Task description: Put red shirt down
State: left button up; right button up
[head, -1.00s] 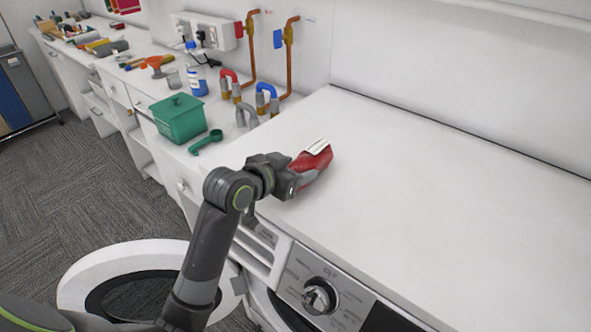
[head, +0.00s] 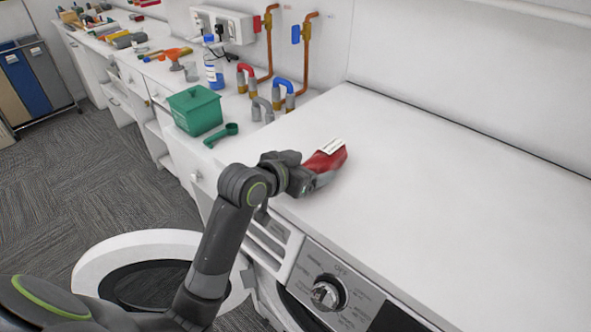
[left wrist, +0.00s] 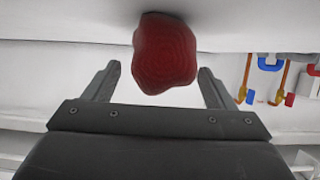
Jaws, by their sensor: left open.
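The red shirt (head: 326,160) is a small folded bundle with a white label-like patch on top. It rests on the white top of the washing machine (head: 430,190), near its left end. My left gripper (head: 318,179) is at the shirt's near left side, low over the top. In the left wrist view, the shirt (left wrist: 165,53) shows between the two spread fingers, with a gap on each side. The left gripper (left wrist: 158,84) is open there. The shirt's underside is hidden. My right gripper is not in view.
A green box (head: 195,110) and a green scoop (head: 222,135) stand on the counter to the left. Pipes with red and blue handles (head: 247,78) are behind. The round machine door (head: 150,275) hangs open below. The top to the right is clear.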

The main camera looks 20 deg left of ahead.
pick_arm(q)
jog(key=v, duration=1.1)
jog(key=shift+s, duration=0.35)
jog(key=shift+a+r, duration=0.15)
jog(key=s+a+f+n+g+y, duration=0.3)
jog(key=s+f, duration=0.4)
jog(key=f, duration=0.6)
jog(key=s+a+f+n+g+y, duration=0.1)
jog(key=s+a+f+g+y, duration=0.15)
jog(key=s+f, duration=0.5)
jog(key=s+a+f+n+g+y, duration=0.1)
jog(key=s+a+f+g, duration=0.3)
jog(key=s, duration=0.6)
notch_tip(320, 180, down, 25)
jog(key=s+f+g, duration=0.2)
jog(key=s+f, duration=1.2)
jog(key=f, duration=0.1)
jog(key=shift+s+d+f+h, duration=0.2)
jog(key=shift+d+f+h, duration=0.05)
jog(key=shift+d+h, duration=0.2)
